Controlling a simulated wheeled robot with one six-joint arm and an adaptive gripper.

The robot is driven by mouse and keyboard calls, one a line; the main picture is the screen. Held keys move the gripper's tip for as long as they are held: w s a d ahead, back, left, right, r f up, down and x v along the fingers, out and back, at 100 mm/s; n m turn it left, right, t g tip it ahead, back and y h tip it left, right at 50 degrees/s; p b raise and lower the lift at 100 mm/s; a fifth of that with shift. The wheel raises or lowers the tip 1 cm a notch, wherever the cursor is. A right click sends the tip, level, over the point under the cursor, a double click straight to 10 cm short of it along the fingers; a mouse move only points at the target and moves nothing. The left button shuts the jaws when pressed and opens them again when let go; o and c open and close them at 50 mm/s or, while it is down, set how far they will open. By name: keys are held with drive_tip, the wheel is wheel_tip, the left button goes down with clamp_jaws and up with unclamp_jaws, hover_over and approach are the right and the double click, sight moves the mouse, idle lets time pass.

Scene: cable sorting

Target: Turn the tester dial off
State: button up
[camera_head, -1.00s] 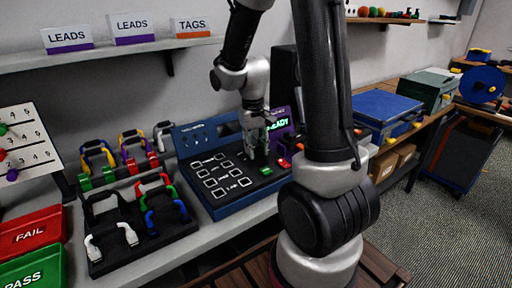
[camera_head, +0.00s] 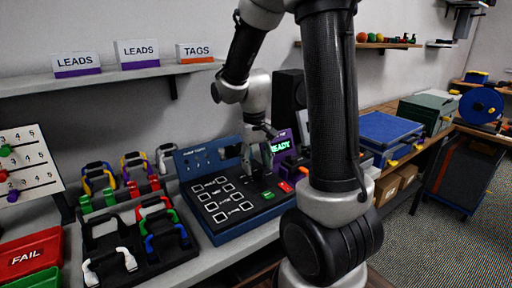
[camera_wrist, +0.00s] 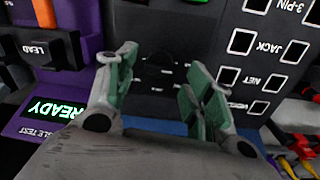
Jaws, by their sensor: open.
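The blue-and-black cable tester (camera_head: 222,237) stands on the bench, with labelled white-outlined sockets on its top. My gripper (camera_head: 257,174) is over its right rear part, pointing down, fingers apart. In the wrist view my gripper (camera_wrist: 155,95) has its two green-padded fingers spread, with nothing held. A dark knob-like shape with small white marks, apparently the dial (camera_wrist: 158,72), lies between and beyond the fingertips. Its setting cannot be read, and I cannot tell whether the fingers touch it. A purple unit with a green READY screen (camera_head: 281,147) is beside the gripper; the screen also shows in the wrist view (camera_wrist: 57,109).
Green (camera_head: 268,195) and red (camera_head: 285,186) buttons sit right of the gripper. A black rack of coloured leads (camera_head: 140,240) is left of the tester. A FAIL bin (camera_head: 35,255) is at far left. A blue case (camera_head: 388,130) stands on the right bench.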

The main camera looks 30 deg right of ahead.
wheel_tip(320, 180, up, 9)
drive_tip(key=shift+a, duration=0.25)
idle(0.4)
drive_tip(key=s+a+r+t, duration=0.1)
drive_tip(key=s+r+t, duration=0.1)
drive_tip(key=s, duration=0.6)
drive_tip(key=s+a+r+n+t, duration=0.1)
drive_tip(key=s+r+t, duration=0.1)
drive_tip(key=s, duration=0.6)
drive_tip(key=shift+s+r+n+t+y, duration=0.25)
drive_tip(key=shift+r+n+t+y, duration=0.05)
drive_tip(key=shift+r, duration=0.5)
drive_tip(key=shift+a, duration=0.1)
idle(0.4)
